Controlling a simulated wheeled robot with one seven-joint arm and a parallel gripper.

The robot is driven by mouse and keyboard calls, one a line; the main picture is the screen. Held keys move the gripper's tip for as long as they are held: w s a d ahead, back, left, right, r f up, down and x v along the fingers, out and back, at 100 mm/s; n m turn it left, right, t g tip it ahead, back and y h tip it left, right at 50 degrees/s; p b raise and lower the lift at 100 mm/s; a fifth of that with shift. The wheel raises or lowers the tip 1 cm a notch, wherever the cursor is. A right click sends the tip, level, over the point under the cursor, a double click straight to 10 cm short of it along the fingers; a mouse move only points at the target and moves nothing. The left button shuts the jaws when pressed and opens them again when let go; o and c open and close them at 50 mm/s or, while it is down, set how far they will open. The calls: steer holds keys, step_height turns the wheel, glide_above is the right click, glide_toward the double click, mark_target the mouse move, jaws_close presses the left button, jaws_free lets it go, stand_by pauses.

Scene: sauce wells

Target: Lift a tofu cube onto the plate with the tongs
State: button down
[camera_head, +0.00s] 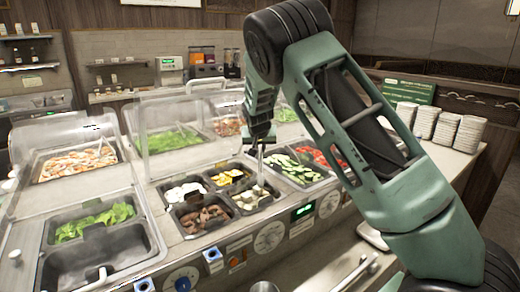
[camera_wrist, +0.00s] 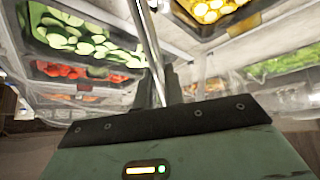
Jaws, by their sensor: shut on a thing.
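My gripper (camera_head: 260,146) is shut on metal tongs (camera_head: 260,172), which hang down from it. In the wrist view my gripper's fingers (camera_wrist: 166,88) close around the tongs' bright shaft (camera_wrist: 149,45). The lower end of the tongs reaches into the front right well, where pale tofu cubes (camera_head: 247,203) lie. Whether the tips touch or hold a cube is too small to tell. A pale plate (camera_head: 371,238) shows partly on the lower ledge at the right, beside my arm, which hides some of it.
Nearby wells hold meat slices (camera_head: 203,218), white rounds (camera_head: 184,192), yellow pieces (camera_head: 229,176) and cucumber slices (camera_head: 290,170). A clear guard (camera_head: 175,125) stands at the left. Several stacks of white dishes (camera_head: 446,128) stand on the right counter. Ladle-like metal (camera_head: 357,274) lies at the front.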

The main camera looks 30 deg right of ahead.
step_height(320, 180, up, 11)
steer(key=p, duration=0.6)
steer(key=c, duration=1.7)
jaws_free()
